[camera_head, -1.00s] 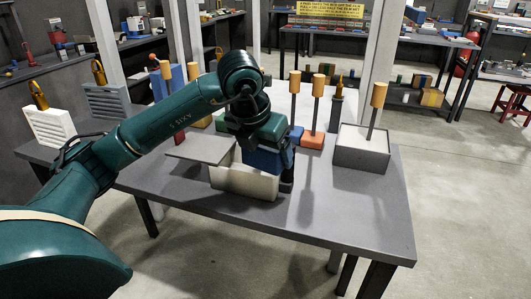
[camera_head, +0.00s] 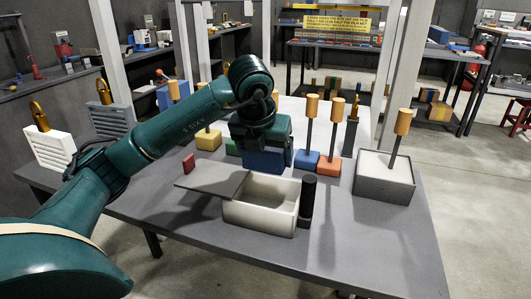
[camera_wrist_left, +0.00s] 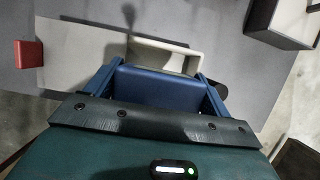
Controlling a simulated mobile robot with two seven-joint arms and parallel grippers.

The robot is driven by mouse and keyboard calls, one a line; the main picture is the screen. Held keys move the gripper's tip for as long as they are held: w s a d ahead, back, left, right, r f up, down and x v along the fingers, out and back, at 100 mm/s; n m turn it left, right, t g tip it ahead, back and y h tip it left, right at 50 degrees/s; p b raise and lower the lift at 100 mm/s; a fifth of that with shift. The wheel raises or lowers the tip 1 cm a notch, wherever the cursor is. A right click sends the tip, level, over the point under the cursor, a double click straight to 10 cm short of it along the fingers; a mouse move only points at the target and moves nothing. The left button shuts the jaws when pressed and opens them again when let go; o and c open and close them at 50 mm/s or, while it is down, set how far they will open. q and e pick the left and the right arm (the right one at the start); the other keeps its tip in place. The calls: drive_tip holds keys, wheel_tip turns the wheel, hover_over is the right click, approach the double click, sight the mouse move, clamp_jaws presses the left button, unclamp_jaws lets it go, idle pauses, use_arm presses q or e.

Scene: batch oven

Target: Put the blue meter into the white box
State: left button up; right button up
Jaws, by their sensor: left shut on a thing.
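My left gripper (camera_head: 262,150) is shut on the blue meter (camera_head: 265,161), a blue block, just behind the white box in the head view. In the left wrist view, the blue meter (camera_wrist_left: 157,86) sits between the fingers, its lower part hidden. The white box (camera_head: 259,218) stands on the table with its top partly open, and a flat grey lid (camera_head: 212,181) juts out to its left. The inside looks empty where it shows. The box rim (camera_wrist_left: 165,45) shows beyond the meter in the left wrist view. My right gripper is not in view.
A black cylinder (camera_head: 308,202) stands touching or very near the box's right side. Blue (camera_head: 306,160) and orange (camera_head: 329,166) blocks with posts stand behind. A grey box (camera_head: 384,188) is at right, a red block (camera_head: 188,163) at left. The front table is clear.

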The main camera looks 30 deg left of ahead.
sight(265, 167)
use_arm(q)
drive_tip(key=shift+f, duration=0.15)
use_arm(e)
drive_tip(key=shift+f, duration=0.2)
use_arm(q)
drive_tip(key=shift+f+b, duration=1.55)
drive_tip(key=shift+f, duration=0.1)
wheel_tip(265, 167, down, 2)
drive_tip(key=shift+b, duration=0.85)
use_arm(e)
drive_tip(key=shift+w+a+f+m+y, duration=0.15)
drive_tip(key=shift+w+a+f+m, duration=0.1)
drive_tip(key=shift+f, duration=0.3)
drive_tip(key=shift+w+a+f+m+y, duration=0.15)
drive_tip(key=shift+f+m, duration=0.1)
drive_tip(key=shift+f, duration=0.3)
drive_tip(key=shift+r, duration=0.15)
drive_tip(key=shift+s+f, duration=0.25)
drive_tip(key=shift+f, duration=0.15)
use_arm(q)
drive_tip(key=shift+f+b, duration=0.35)
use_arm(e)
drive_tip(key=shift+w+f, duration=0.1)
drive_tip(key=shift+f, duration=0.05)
use_arm(q)
drive_tip(key=shift+f+b, duration=0.85)
drive_tip(key=shift+f, duration=0.2)
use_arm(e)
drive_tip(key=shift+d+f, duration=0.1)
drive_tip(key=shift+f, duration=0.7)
